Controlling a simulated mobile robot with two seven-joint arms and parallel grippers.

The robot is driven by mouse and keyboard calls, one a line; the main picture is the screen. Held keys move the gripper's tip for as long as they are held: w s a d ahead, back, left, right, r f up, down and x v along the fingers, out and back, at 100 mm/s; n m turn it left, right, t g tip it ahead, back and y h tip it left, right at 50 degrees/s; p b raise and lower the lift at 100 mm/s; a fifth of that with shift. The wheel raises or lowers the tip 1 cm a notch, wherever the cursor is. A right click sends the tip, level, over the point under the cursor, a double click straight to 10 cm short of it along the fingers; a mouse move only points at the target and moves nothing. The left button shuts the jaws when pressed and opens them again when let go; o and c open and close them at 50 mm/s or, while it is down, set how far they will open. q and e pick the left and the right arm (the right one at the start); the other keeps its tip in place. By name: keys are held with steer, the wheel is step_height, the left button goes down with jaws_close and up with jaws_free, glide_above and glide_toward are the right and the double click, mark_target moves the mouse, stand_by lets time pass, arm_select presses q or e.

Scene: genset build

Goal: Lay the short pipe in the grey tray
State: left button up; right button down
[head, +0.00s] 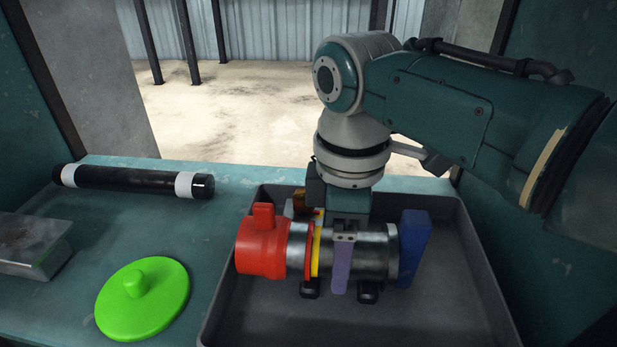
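A black pipe (125,179) with white bands near its ends lies on the teal bench at the left; I cannot tell if it is the short pipe. The grey tray (455,290) is at the right and holds an assembly of a red housing (262,250), a dark metal cylinder (372,252), a purple strap and a blue block (412,248). My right gripper (347,212) is low over the tray at the cylinder. Its fingertips are not clearly visible, so its opening and any grasp are unclear. A small brownish part (300,203) shows beside it, mostly hidden. My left gripper is out of view.
A bright green knobbed disc (160,300) lies on the bench left of the tray. A grey metal block (30,245) sits at the left edge. Bare bench lies between the pipe and the disc. Teal side walls flank the bench.

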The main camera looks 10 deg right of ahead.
mark_target(328, 260)
jaws_free()
steer(key=shift+f, duration=0.1)
step_height(328, 260, up, 8)
steer(key=p, duration=0.6)
steer(key=shift+s+a+f, duration=0.2)
steer(key=shift+f, duration=0.05)
steer(key=shift+s+a+f+m+t+y, duration=0.2)
steer(key=shift+s+a+m+t+y, duration=0.1)
steer(key=shift+s+m, duration=0.2)
steer(key=shift+s+a+f+m+t+y, duration=0.2)
steer(key=shift+s+a+m+y, duration=0.15)
steer(key=shift+s, duration=0.2)
steer(key=s+d+r+m+t, duration=0.1)
steer(key=s+d+m, duration=0.4)
steer(key=s, duration=0.4)
steer(key=s+d+r+m+t+h, duration=0.1)
steer(key=s+d+m, duration=0.5)
steer(key=s, duration=0.3)
steer(key=shift+s+r+t, duration=0.2)
steer(key=shift+s+t, duration=0.1)
steer(key=shift+s, duration=0.05)
